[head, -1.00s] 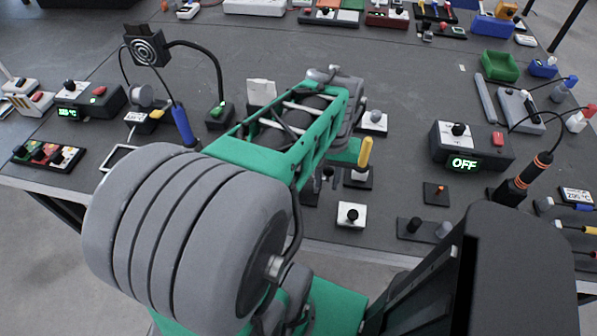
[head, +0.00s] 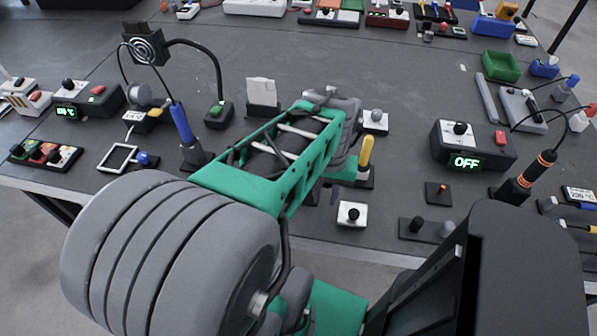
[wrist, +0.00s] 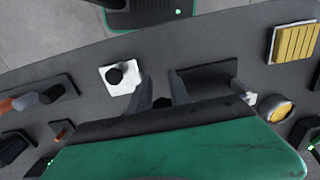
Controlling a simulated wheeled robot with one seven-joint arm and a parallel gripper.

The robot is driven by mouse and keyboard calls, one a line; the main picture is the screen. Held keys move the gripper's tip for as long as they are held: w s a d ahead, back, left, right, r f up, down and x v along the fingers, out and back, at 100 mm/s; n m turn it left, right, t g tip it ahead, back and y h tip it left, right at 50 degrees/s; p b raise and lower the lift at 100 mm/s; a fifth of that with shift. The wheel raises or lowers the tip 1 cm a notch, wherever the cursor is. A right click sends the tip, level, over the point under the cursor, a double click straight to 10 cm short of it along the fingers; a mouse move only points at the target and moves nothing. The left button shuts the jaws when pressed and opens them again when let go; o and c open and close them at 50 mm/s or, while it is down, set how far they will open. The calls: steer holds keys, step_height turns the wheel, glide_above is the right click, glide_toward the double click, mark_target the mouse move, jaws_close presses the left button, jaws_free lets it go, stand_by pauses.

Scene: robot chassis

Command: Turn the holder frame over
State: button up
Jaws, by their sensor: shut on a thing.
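My gripper (wrist: 163,92) shows in the wrist view, its two grey fingers close together above the dark table. A small dark thing (wrist: 161,102) is between the fingers, mostly hidden by them and by the gripper body. I cannot tell its shape or whether it is the holder frame. A flat dark plate (wrist: 207,79) is beside the right finger; I cannot tell whether they touch. In the head view my arm hides the fingers and what they hold. A white-edged square frame (head: 103,157) lies flat at the table's left; I cannot tell whether it is the holder frame.
A white block with a black knob (head: 351,214) stands close by and also shows in the wrist view (wrist: 121,77). A yellow-handled tool (head: 366,152) stands upright beside my arm. A box reading OFF (head: 479,137) is to the right. The table's middle back is fairly clear.

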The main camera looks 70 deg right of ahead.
steer(key=shift+o, duration=0.3)
steer(key=shift+a+f+b, duration=0.15)
steer(key=shift+f+b, duration=0.5)
steer(key=shift+f, duration=0.65)
steer(key=o, duration=0.5)
step_height(320, 180, up, 7)
steer(key=p, duration=0.6)
